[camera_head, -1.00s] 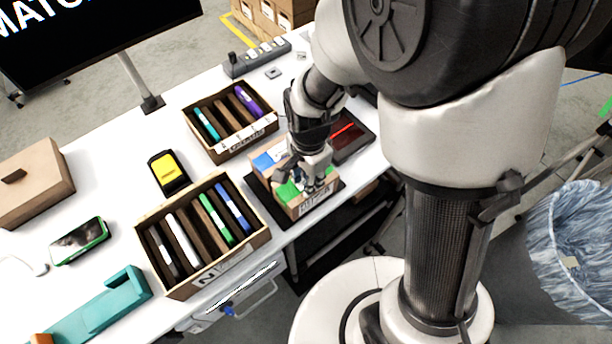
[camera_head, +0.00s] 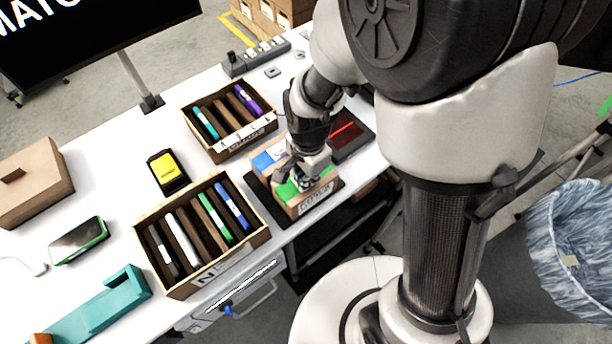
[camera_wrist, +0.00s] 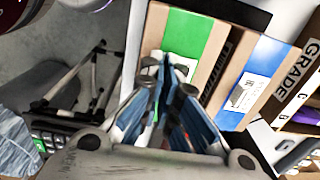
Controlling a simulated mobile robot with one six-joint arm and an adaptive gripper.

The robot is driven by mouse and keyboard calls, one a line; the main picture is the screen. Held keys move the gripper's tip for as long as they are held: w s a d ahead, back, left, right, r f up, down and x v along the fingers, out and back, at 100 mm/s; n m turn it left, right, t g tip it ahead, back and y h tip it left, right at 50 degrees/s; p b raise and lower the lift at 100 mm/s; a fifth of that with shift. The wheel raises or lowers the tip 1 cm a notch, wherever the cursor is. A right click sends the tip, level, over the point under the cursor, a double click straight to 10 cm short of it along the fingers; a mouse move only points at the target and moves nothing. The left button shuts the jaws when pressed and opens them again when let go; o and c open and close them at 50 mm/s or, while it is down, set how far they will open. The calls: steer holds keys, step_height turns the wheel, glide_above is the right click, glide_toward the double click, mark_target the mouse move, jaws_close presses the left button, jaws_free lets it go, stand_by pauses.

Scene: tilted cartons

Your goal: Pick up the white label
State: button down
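A white label with dark print (camera_wrist: 243,93) shows on the blue panel. A second white label (camera_wrist: 186,66) shows at the green panel, partly hidden by my fingers. In the head view my gripper (camera_head: 303,182) is down at the green part of the carton (camera_head: 287,191). The fingertips lean close together in the wrist view. Whether they are closed on a label is not clear.
The carton sits on a black tray (camera_head: 259,190) near the table's front edge. Boxes of markers stand behind (camera_head: 248,142) and to the left (camera_head: 183,289). A dark device with a red line (camera_head: 356,142) is close on the right.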

step_height(320, 180, up, 26)
steer(key=p, duration=1.1)
